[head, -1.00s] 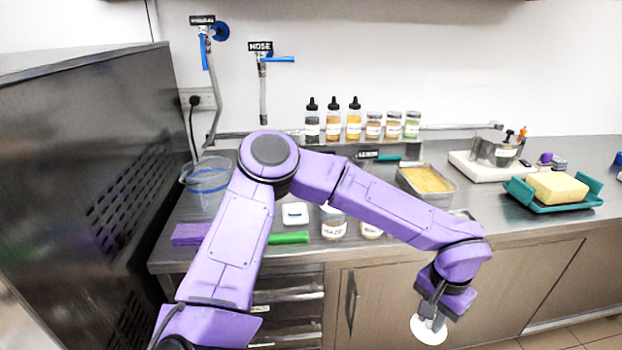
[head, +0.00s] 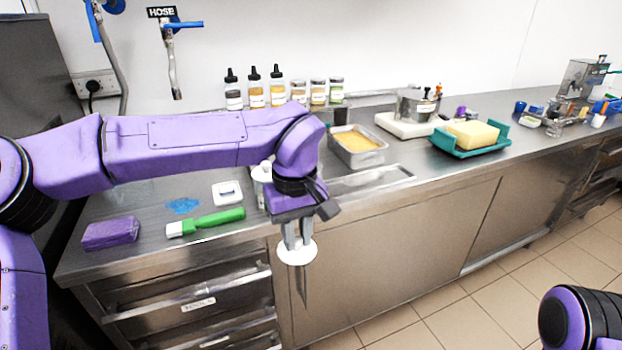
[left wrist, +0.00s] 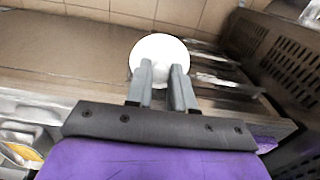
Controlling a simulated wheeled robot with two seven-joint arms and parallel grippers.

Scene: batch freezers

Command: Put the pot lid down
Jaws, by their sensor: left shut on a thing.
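The pot lid (head: 297,254) is a small white disc. My left gripper (head: 297,240) is shut on it and holds it in the air just in front of the counter's front edge. In the left wrist view the lid (left wrist: 159,55) shows as a white round at the tips of the left gripper (left wrist: 161,75), above the floor and the drawer side. My right gripper is not in view; only part of my right arm shows at the bottom right of the head view.
On the steel counter (head: 140,200) are a purple sponge (head: 110,233), a green-handled brush (head: 208,221), a white scale (head: 227,193) and a blue patch (head: 182,206). A pan of yellow food (head: 357,148) and a teal tray (head: 470,150) with butter stand to the right. Drawers (head: 195,303) lie below.

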